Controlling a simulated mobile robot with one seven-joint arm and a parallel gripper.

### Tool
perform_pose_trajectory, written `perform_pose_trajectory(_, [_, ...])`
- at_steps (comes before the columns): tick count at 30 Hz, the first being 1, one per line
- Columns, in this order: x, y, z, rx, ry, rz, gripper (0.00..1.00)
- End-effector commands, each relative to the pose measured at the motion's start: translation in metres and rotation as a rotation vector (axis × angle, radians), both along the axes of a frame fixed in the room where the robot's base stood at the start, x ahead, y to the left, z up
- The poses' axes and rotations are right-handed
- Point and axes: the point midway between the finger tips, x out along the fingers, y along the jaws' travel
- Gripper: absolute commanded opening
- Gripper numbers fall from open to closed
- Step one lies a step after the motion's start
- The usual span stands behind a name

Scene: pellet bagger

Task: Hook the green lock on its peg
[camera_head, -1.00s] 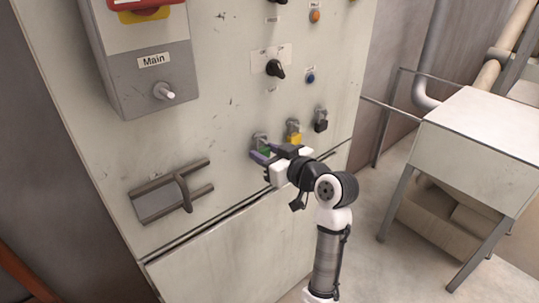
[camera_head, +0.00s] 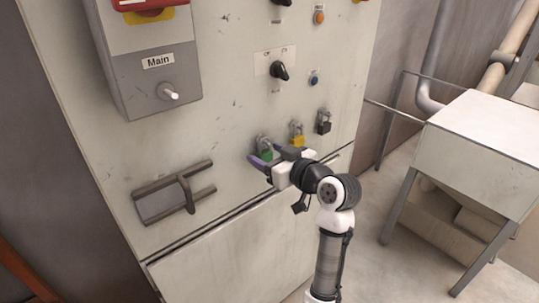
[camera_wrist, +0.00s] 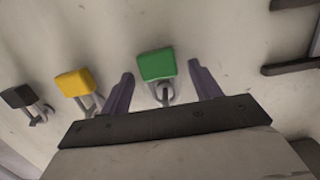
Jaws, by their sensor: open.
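The green lock (camera_wrist: 156,65) hangs by its grey shackle on the cabinet front. It also shows in the head view (camera_head: 266,156), partly hidden by my gripper. My gripper (camera_head: 262,161) is open at the lock; in the wrist view its two purple fingers (camera_wrist: 158,82) stand on either side of the lock, apart from it. Whether the shackle sits on a peg under the lock is too small to tell.
A yellow lock (camera_head: 298,140) and a black lock (camera_head: 324,127) hang to the right of the green one. A metal handle bracket (camera_head: 174,194) is at the lower left. A grey Main switch box (camera_head: 158,82) juts out above. A white-topped table (camera_head: 480,120) stands at the right.

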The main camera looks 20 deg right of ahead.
Motion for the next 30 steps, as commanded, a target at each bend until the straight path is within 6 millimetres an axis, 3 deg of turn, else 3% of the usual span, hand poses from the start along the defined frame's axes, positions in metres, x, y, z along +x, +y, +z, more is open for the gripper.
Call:
perform_pose_trajectory(8, [-0.008,-0.003,0.0,0.0,-0.002,-0.001,0.63])
perform_pose_trajectory(21, [-0.094,-0.035,0.014,-0.002,-0.003,-0.005,0.63])
perform_pose_trajectory(30, [-0.126,-0.046,0.02,0.0,0.0,0.0,0.63])
